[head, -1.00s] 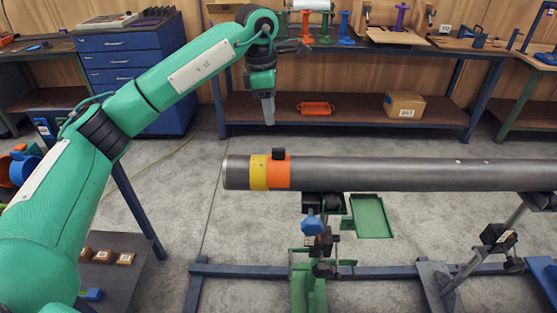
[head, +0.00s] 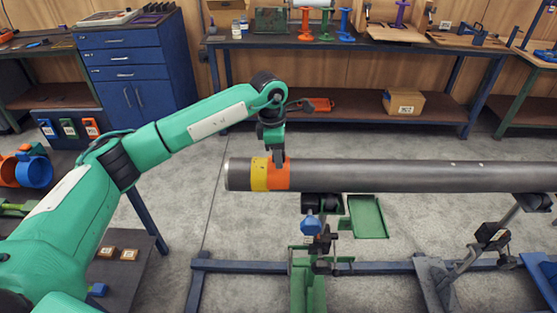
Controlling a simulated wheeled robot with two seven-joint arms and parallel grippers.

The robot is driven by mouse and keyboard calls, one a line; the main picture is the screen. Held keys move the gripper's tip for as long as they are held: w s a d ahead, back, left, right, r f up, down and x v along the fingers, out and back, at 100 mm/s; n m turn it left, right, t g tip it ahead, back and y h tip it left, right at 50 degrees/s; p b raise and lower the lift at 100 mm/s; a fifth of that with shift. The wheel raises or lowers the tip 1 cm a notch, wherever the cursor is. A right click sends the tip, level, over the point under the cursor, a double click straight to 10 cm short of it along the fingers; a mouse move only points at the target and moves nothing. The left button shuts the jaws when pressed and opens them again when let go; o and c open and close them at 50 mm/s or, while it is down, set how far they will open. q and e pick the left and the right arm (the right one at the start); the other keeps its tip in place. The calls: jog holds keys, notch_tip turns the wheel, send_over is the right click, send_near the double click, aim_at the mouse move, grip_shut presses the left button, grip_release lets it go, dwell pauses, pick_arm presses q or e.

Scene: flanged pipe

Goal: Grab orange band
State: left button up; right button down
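The orange band (head: 279,178) is around the left part of a long grey pipe (head: 400,175), touching a yellow band (head: 259,174) on its left. My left gripper (head: 278,158) points down from above, with its fingertips at the top of the orange band. The band's small black block on top is hidden behind or between the fingers. The fingers look close together, but I cannot tell whether they are closed on the block. My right gripper is not in view.
The pipe lies level on a green stand (head: 308,285) with rollers and a blue knob (head: 310,226). A workbench (head: 440,52) stands behind, with a cardboard box (head: 403,103) on its lower shelf. A dark side table (head: 125,275) is at lower left. Space above the pipe's right part is clear.

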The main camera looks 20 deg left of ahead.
pick_arm(q)
grip_shut()
jog(key=shift+r, duration=0.1)
